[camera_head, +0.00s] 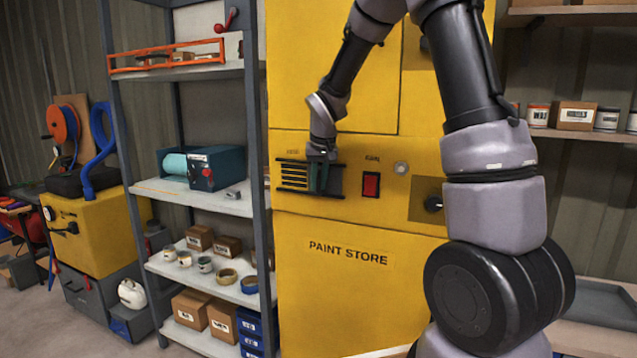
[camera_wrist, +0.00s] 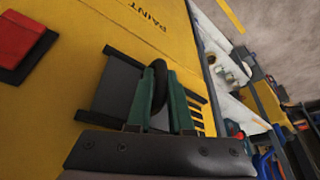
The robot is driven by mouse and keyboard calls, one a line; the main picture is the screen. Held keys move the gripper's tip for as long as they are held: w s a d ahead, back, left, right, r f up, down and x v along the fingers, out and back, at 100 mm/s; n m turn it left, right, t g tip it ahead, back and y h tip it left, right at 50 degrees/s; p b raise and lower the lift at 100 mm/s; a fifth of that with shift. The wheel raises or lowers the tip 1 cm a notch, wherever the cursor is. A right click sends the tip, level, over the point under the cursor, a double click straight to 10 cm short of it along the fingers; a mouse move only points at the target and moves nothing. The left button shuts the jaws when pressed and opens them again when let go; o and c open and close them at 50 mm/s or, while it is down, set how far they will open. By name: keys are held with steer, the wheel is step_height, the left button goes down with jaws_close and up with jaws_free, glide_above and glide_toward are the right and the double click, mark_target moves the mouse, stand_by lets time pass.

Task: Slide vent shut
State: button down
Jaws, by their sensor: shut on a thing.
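The vent (camera_head: 292,176) is on the yellow paint store cabinet (camera_head: 330,300), with rails along its top and bottom. Its yellow slots show at its left in the head view and at the right in the wrist view (camera_wrist: 195,112). A dark sliding plate (camera_wrist: 115,92) lies between the rails on the other side, leaving those slots uncovered. My gripper (camera_head: 318,172) is at the vent. In the wrist view its green fingers (camera_wrist: 160,88) are shut on the plate's black upright handle (camera_wrist: 158,72). The fingers hide part of the plate and slots.
A red switch (camera_head: 371,184) is just right of the vent, with a round grey button (camera_head: 401,168) and a dark knob (camera_head: 433,204) beyond. A grey shelf rack (camera_head: 205,190) with boxes and tape rolls stands close on the left.

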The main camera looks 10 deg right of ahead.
steer(key=shift+a, duration=0.15)
steer(key=w+a, duration=0.4)
steer(key=a, duration=0.1)
steer(key=w+a, duration=0.2)
steer(key=a, duration=0.1)
steer(key=shift+a, duration=0.1)
steer(key=shift+w+a+r, duration=0.15)
steer(key=shift+w+a, duration=0.05)
steer(key=shift+a, duration=0.05)
steer(key=c, duration=0.8)
jaws_free()
steer(key=shift+w+a, duration=0.1)
steer(key=shift+a, duration=0.05)
steer(key=shift+c, duration=0.2)
steer(key=shift+r, duration=0.15)
steer(key=v, duration=1)
steer(key=shift+s, duration=0.3)
